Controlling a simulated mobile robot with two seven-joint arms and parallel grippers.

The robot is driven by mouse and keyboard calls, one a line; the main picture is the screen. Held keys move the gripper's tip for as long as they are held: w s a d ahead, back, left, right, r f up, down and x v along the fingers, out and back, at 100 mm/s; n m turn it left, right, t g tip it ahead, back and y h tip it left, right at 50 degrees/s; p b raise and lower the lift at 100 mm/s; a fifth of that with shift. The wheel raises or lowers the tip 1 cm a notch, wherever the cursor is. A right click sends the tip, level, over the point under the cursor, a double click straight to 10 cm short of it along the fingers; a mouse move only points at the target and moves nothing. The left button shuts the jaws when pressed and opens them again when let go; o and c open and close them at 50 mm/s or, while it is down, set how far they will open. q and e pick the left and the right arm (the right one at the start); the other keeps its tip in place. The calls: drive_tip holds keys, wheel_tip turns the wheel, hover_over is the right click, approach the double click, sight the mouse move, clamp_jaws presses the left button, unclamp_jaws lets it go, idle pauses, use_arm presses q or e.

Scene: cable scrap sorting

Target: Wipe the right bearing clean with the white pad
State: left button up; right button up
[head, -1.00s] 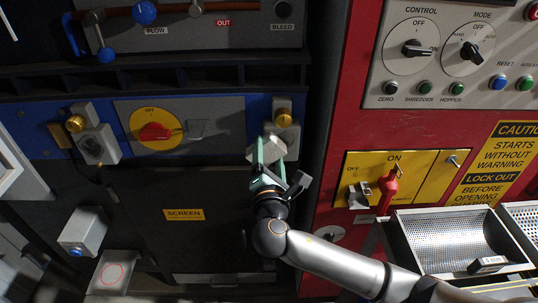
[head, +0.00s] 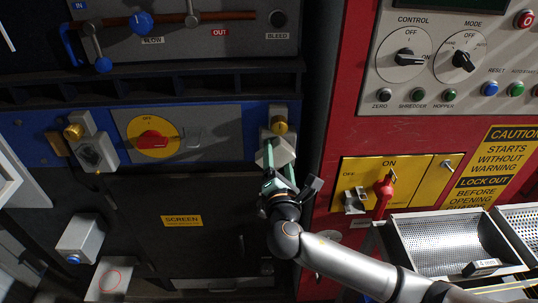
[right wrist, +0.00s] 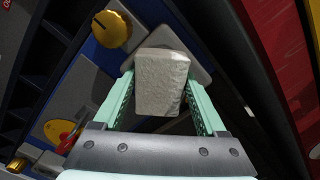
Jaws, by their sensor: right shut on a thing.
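The right bearing (head: 291,135) is a grey block with a brass cap (head: 279,125) on top, at the right end of the blue panel. My right gripper (head: 279,168) is shut on the white pad (head: 276,154), a pale block held in front of the bearing. In the right wrist view the pad (right wrist: 163,80) sits between the two green fingers and covers much of the bearing's face (right wrist: 190,45). I cannot tell whether the pad touches the bearing, or whether dirt lies behind it. My left gripper is not in view.
A left bearing (head: 98,155) carries a dark smudge on its face. A red rotary switch (head: 152,140) lies between the bearings. The red cabinet (head: 345,120) stands close at the right, with a red-handled switch (head: 383,190) and a perforated tray (head: 440,245).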

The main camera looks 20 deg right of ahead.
drive_tip(key=shift+s+d+p, duration=0.3)
drive_tip(key=shift+d, duration=0.8)
drive_tip(key=shift+s+d+p, duration=0.25)
drive_tip(key=shift+d, duration=0.8)
drive_tip(key=shift+w+a, duration=0.2)
drive_tip(key=shift+a, duration=0.5)
drive_tip(key=shift+w+a, duration=0.2)
drive_tip(key=shift+a, duration=0.5)
drive_tip(key=shift+w+a, duration=0.2)
drive_tip(key=shift+a, duration=0.5)
drive_tip(key=shift+w+a+r, duration=0.1)
drive_tip(key=shift+w+a, duration=0.15)
drive_tip(key=shift+a, duration=0.45)
drive_tip(key=shift+w+a+r, duration=0.1)
drive_tip(key=shift+w+a, duration=0.1)
drive_tip(key=shift+a, duration=0.5)
drive_tip(key=shift+p+v, duration=1)
drive_tip(key=shift+v, duration=2)
drive_tip(key=shift+w+f, duration=0.1)
drive_tip(key=shift+f, duration=0.05)
